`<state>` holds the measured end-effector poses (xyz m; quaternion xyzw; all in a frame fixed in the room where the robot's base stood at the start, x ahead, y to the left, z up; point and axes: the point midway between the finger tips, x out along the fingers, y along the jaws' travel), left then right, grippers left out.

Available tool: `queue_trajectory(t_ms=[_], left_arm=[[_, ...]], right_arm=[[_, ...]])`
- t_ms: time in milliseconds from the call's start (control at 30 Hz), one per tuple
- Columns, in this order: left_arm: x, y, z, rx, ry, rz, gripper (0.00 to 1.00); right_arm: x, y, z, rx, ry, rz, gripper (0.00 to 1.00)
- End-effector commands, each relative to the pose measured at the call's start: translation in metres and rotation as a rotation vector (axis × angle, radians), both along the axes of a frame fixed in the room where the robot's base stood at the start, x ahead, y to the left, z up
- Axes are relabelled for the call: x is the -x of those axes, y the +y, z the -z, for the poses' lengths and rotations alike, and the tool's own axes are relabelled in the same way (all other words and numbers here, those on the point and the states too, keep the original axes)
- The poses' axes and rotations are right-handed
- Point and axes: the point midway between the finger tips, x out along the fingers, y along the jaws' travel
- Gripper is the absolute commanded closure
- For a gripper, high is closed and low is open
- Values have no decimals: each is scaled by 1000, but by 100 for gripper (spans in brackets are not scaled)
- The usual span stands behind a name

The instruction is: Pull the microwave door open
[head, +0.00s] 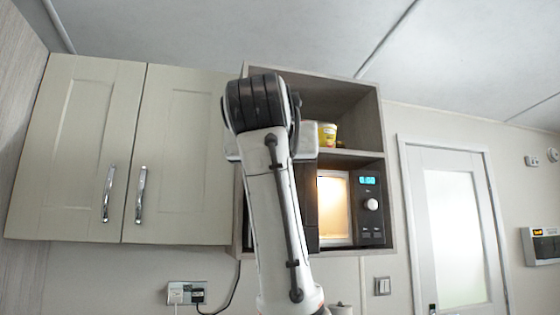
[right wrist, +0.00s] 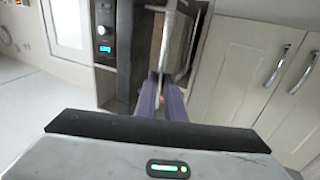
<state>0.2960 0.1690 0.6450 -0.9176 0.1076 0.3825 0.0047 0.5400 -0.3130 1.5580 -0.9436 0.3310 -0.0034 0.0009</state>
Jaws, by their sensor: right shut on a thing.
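The microwave (head: 371,225) sits in a wall cubby, its control panel with a blue display and a knob facing out. Its lit interior shows beside the panel, so the door (head: 309,210) stands open, swung out to the left. Most of the door is hidden behind my right arm in the head view. In the right wrist view my right gripper (right wrist: 162,88) is shut on the door's upright handle (right wrist: 169,35). The microwave panel also shows there (right wrist: 103,30). My left gripper is in neither view.
Pale closed cupboards (head: 90,140) with metal handles are left of the cubby. A yellow tub (head: 327,134) stands on the shelf above the microwave. Below are a wall socket (head: 187,293) with plugs and a cable. A white door (head: 450,225) is at the right.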

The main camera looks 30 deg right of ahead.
Motion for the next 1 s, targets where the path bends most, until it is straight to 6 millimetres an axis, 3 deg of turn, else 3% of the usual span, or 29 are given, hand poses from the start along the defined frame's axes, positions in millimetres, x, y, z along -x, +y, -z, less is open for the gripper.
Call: queue_trajectory(t_ms=[33,67,167,500,1000], left_arm=[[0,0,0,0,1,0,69],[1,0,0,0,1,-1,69],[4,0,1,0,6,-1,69],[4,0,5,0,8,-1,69],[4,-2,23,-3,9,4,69]], right_arm=[[-5,-1,2,-1,3,-6,100],[-5,-1,2,-1,3,-6,88],[-5,-1,2,-1,3,-4,72],[4,5,1,1,0,-4,72],[68,58,3,1,2,-5,72]])
